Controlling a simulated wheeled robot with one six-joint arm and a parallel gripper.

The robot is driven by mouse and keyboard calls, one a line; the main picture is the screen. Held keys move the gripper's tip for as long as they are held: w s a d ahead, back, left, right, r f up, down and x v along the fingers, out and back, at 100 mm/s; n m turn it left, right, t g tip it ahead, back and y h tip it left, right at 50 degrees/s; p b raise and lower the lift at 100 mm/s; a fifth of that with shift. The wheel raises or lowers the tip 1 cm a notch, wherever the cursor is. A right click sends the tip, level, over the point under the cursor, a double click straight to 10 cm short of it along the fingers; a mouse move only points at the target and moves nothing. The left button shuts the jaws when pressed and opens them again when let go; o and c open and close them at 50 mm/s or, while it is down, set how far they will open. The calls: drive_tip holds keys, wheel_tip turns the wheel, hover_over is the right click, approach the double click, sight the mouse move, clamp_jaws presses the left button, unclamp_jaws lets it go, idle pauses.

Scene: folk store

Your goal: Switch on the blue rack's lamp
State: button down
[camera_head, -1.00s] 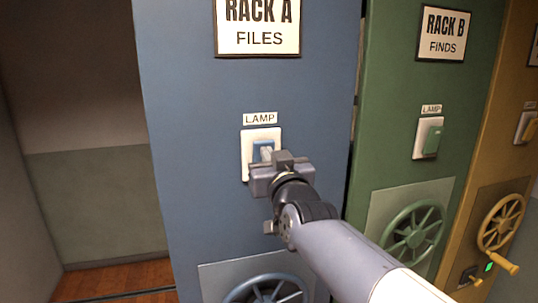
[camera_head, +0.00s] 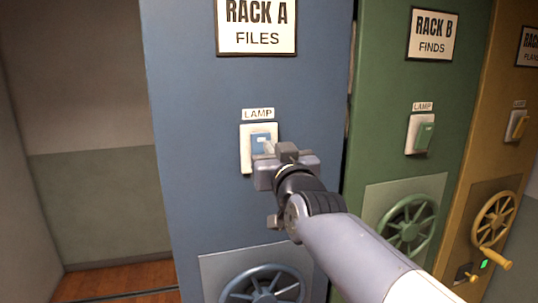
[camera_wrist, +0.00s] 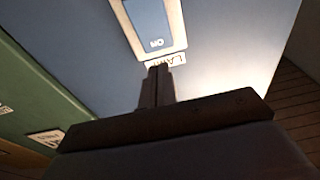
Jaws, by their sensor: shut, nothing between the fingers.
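The blue rack (camera_head: 200,120) stands in the middle of the head view, with the sign RACK A FILES. Its lamp switch is a blue rocker (camera_head: 262,139) on a white plate (camera_head: 245,160), under a LAMP label (camera_head: 258,114). My gripper (camera_head: 268,150) is shut and empty, in front of the plate's lower right, hiding the rocker's lower part. I cannot tell whether it touches. In the wrist view the rocker (camera_wrist: 150,18) shows upside down with ON at its label end, and the fingertips (camera_wrist: 158,70) overlap the LAMP label (camera_wrist: 176,60). The rocker's tilt is unclear.
A blue handwheel (camera_head: 262,285) is below the switch. To the right, the green rack (camera_head: 385,95) has its own lamp switch (camera_head: 423,136) and handwheel (camera_head: 408,225). A yellow rack (camera_head: 490,150) with a wheel is farther right. Open space lies left of the blue rack.

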drive_tip(key=s+d+r+p, duration=0.1)
drive_tip(key=s+d, duration=0.1)
drive_tip(key=s, duration=0.6)
drive_tip(key=shift+s+d+p, duration=0.15)
drive_tip(key=shift+d+p, duration=0.05)
drive_tip(key=shift+p, duration=0.1)
